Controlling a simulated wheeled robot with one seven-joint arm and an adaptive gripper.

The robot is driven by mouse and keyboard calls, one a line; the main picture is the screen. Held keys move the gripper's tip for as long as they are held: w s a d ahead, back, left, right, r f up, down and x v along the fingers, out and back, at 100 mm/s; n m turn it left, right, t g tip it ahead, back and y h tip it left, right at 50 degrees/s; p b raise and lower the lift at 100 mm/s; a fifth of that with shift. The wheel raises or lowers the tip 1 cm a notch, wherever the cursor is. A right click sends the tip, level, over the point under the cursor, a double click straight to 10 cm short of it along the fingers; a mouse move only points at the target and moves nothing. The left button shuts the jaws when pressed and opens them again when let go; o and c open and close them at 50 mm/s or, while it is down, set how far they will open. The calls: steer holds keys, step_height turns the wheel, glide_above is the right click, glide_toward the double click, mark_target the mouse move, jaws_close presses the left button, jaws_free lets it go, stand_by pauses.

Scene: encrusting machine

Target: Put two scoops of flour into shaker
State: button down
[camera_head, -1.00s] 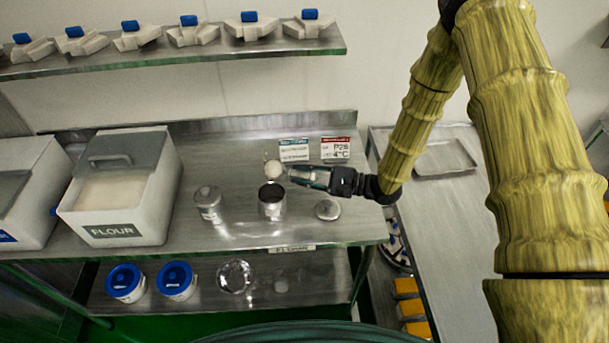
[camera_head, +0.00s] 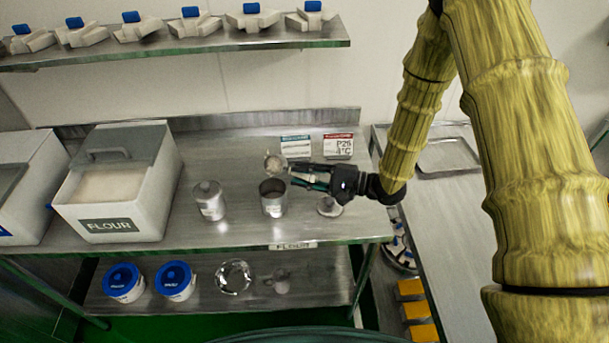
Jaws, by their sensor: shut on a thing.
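My gripper (camera_head: 296,175) is shut on a small metal scoop (camera_head: 275,163), whose bowl hangs over the back rim of an open metal shaker (camera_head: 273,203). The scoop looks tilted; its inside looks pale, and I cannot tell how much flour is in it. The shaker stands upright on the steel table and its inside looks dark. The flour bin (camera_head: 125,205), white with a grey lid and a FLOUR label, stands at the left. Flour shows through its front opening. A round lid (camera_head: 329,206) lies right of the shaker, partly below my gripper.
A closed metal shaker (camera_head: 210,201) stands between the bin and the open shaker. Two small sign cards (camera_head: 338,146) stand behind my gripper. A shelf (camera_head: 200,45) with several blue-handled items hangs above. Blue-lidded tubs (camera_head: 175,281) sit on the lower shelf.

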steer(key=shift+s+a+f+n+b, duration=0.1)
steer(key=shift+s+f+n+b, duration=0.1)
steer(key=shift+n+b, duration=0.5)
steer(key=shift+s+a+f+n+b, duration=0.1)
steer(key=shift+s+f+n+b, duration=0.1)
steer(key=shift+n+b, duration=0.5)
steer(key=shift+s+a+f+n+t+h+b, duration=0.15)
steer(key=shift+s+f+n+t+b, duration=0.2)
steer(key=shift+n+b, duration=0.8)
steer(key=shift+s+a+f+n+t+h+b, duration=0.15)
steer(key=shift+s+f+n+b, duration=0.3)
steer(key=shift+n, duration=1.25)
steer(key=shift+s+a+f+n+t+h+b, duration=0.1)
steer(key=shift+s+a+f+n+t+b, duration=0.25)
steer(key=shift+n+b, duration=0.85)
steer(key=shift+d+r+n, duration=0.1)
steer(key=shift+d+n, duration=0.05)
steer(key=shift+n, duration=0.2)
steer(key=shift+b, duration=0.5)
steer(key=m+b, duration=0.1)
steer(key=b, duration=0.1)
steer(key=m+b, duration=0.1)
steer(key=b, duration=0.2)
steer(key=shift+w+d+r+m+g, duration=0.2)
steer(key=shift+r+m+g, duration=0.1)
steer(key=shift+g, duration=0.05)
